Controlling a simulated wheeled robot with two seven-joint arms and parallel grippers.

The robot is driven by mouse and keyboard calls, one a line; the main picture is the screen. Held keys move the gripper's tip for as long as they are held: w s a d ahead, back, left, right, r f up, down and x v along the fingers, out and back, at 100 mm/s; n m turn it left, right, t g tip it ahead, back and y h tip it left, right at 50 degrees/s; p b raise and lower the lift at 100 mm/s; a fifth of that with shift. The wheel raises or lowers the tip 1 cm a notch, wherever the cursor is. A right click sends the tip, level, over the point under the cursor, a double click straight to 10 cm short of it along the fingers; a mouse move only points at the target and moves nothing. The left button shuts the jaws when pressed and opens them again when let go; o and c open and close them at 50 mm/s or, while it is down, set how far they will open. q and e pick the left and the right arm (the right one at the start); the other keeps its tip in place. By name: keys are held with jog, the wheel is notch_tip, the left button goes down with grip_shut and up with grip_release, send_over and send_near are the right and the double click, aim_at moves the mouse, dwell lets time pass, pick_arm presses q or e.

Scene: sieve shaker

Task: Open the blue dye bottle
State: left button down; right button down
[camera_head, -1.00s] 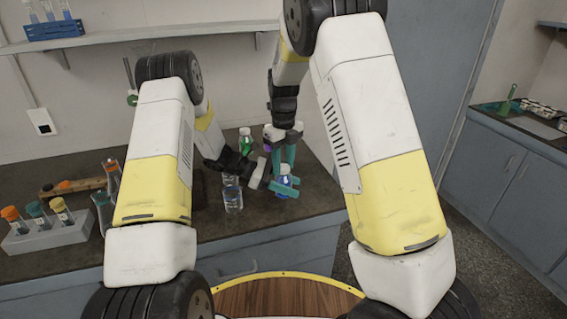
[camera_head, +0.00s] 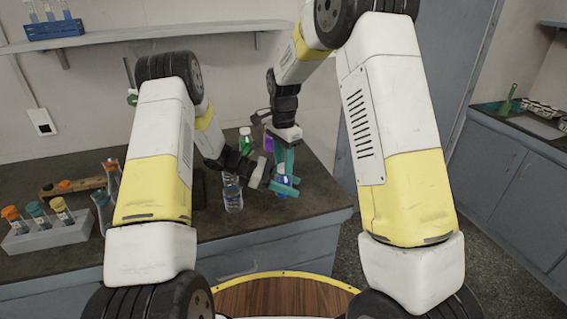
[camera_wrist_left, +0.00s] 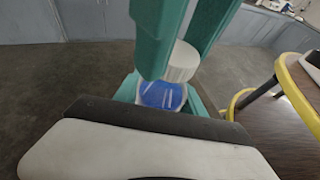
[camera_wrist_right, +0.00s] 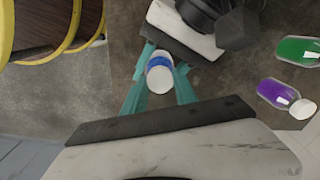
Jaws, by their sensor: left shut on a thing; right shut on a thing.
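The blue dye bottle (camera_head: 281,191) stands upright near the counter's front edge, mostly hidden by my grippers in the head view. The left wrist view shows its blue body (camera_wrist_left: 163,95) and its white cap (camera_wrist_left: 184,62) above it. My left gripper (camera_head: 284,186) is shut on the bottle's body from the side. My right gripper (camera_head: 283,172) points down from above, shut on the white cap. In the right wrist view the cap (camera_wrist_right: 160,80) lies between the teal fingers. Whether the cap has come loose cannot be told.
A purple bottle (camera_wrist_right: 280,93) and a green bottle (camera_wrist_right: 300,50) stand close behind the grippers. A clear bottle (camera_head: 232,196) stands just left of them. A rack of capped tubes (camera_head: 48,234) is at the far left. The counter's right end is clear.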

jog(key=n, duration=1.2)
jog(key=shift+w+n, duration=0.1)
jog(key=shift+n, duration=0.2)
jog(key=n, duration=1.4)
jog(key=shift+r+n, duration=0.1)
jog(key=shift+n, duration=0.3)
jog(key=n, duration=0.9)
jog(key=shift+n, duration=0.3)
jog(key=shift+r, duration=0.25)
